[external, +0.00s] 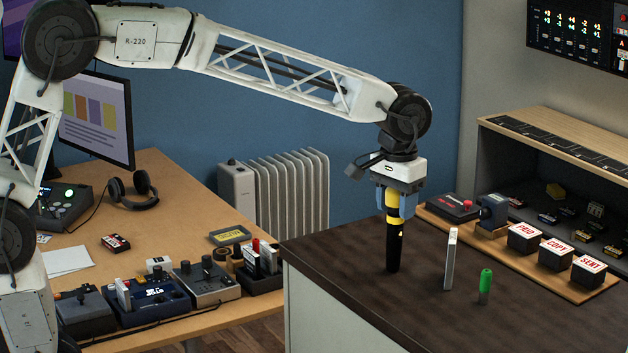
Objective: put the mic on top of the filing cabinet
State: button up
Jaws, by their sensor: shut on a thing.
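The mic (393,245) is a slim black stick with a yellow band, held upright in my gripper (394,206). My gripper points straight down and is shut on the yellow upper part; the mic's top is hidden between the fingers. The mic's lower end is at or just above the dark brown top (345,255) of a pale-sided unit, which seems to be the filing cabinet. I cannot tell whether the mic touches it.
A thin white upright block (450,258) and a green-capped stick (486,287) stand right of the mic. A wooden board (515,262) with stamp blocks lies along the right. A desk (180,235) with headphones (134,190) and devices is at left. The dark top's left part is clear.

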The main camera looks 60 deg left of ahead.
dwell(0.3)
jog(key=o, duration=1.1)
jog(key=shift+f, duration=0.1)
jog(key=shift+c, duration=0.2)
notch_tip(320, 180, up, 12)
jog(key=shift+r, duration=0.15)
dwell(0.5)
jog(key=s+a+f+t, duration=0.1)
jog(key=s+a+f, duration=0.4)
jog(key=s, duration=0.8)
jog(key=s+a+f+m, duration=0.1)
jog(key=s+a+f, duration=0.4)
jog(key=s, duration=0.8)
jog(key=s+a+f+m+t, duration=0.1)
jog(key=s+a+f, duration=0.4)
jog(key=s, duration=0.8)
notch_tip(320, 180, down, 3)
jog(key=shift+r+t, duration=0.2)
jog(key=shift+t, duration=0.1)
